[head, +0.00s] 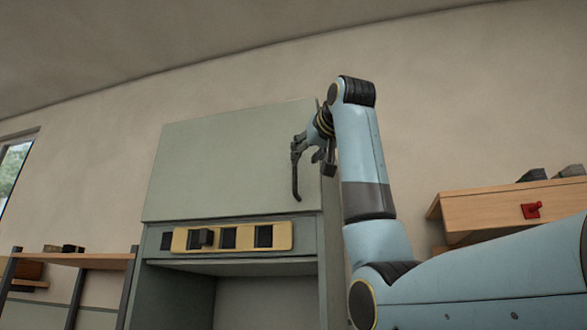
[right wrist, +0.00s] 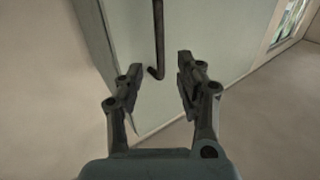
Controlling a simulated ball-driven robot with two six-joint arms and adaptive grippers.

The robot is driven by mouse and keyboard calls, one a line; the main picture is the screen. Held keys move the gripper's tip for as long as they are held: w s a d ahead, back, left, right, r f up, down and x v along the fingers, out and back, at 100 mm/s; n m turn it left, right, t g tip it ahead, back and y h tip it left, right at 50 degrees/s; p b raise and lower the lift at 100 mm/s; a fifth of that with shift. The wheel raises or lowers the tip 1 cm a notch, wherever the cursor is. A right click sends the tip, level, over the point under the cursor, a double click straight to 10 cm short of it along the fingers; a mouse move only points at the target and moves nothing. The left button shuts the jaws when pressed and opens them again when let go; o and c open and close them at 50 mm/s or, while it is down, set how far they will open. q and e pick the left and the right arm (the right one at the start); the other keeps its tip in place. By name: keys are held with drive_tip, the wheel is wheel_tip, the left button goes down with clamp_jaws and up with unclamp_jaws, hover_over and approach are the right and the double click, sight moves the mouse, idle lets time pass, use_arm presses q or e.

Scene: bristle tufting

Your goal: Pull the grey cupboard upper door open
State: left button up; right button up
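The grey cupboard (head: 165,290) stands left of centre in the head view. Its upper door (head: 220,165) is a broad pale grey-green panel that looks shut. A dark bar handle (head: 296,183) with a bent lower end is near the door's right edge. The handle (right wrist: 158,40) also shows in the right wrist view, hanging in from the top. My right gripper (right wrist: 160,66) is open, with the handle's lower end in the gap between its two fingers, apparently without contact. In the head view the right gripper (head: 312,158) is beside the handle. My left gripper is not in view.
Below the door is a yellow panel (head: 182,240) with several dark square pieces, above an open recess. A wooden drawer unit (head: 480,212) with a red knob (head: 531,210) is at the right. A wooden shelf (head: 90,260) stands at the left.

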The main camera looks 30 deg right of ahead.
sight(296, 169)
drive_tip(key=p+x, duration=0.3)
drive_tip(key=x, duration=0.5)
drive_tip(key=shift+w+d, duration=0.1)
drive_tip(key=shift+w, duration=0.2)
drive_tip(key=shift+w+d+f, duration=0.1)
drive_tip(key=shift+w, duration=0.15)
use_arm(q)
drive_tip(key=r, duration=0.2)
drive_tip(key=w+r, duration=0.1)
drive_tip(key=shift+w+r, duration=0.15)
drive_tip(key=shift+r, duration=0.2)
use_arm(e)
drive_tip(key=shift+s, duration=0.1)
clamp_jaws()
